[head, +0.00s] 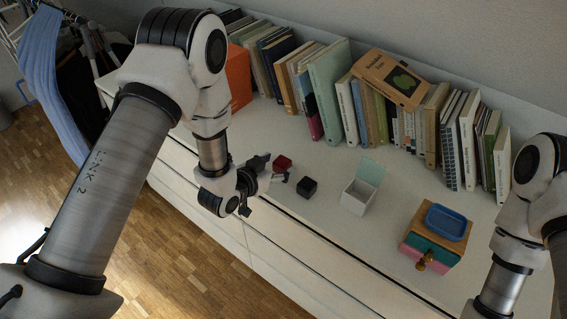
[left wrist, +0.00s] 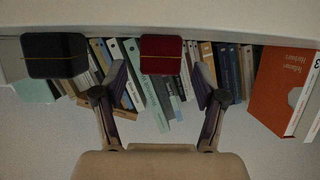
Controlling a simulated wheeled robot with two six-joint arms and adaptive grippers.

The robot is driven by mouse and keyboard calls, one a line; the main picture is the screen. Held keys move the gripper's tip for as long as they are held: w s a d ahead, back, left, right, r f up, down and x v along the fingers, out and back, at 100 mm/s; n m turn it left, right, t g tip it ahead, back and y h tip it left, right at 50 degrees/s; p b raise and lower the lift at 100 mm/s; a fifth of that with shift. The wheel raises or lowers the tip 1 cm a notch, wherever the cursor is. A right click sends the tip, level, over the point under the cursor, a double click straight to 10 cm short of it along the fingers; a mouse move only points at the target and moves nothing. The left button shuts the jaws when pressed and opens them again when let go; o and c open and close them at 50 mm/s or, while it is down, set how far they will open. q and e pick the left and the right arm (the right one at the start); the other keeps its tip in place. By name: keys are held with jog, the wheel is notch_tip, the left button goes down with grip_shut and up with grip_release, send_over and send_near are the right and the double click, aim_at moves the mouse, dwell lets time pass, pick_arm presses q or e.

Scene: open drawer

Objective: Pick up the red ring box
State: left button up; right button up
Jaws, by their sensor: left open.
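The small red ring box (head: 283,162) stands closed on the white dresser top in the head view. In the left wrist view the red ring box (left wrist: 162,54) appears ahead of and between the two fingers, with room on both sides. My left gripper (head: 272,172) is open and low over the dresser, close to the red box. In the left wrist view my left gripper (left wrist: 162,95) has its fingers spread and nothing between the pads. My right gripper is out of view; only part of my right arm shows.
A black ring box (head: 307,187) stands right of the red one. Further right are an open white box (head: 357,198) with a pale green lid and a small drawer chest (head: 427,246) bearing a blue tray (head: 446,222). A row of books (head: 326,90) lines the wall.

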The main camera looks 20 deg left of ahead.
pick_arm(q)
jog(key=shift+x, duration=1)
jog(key=shift+w+f, duration=0.15)
jog(key=shift+w, duration=0.15)
jog(key=shift+d, duration=0.1)
jog(key=c, duration=1.1)
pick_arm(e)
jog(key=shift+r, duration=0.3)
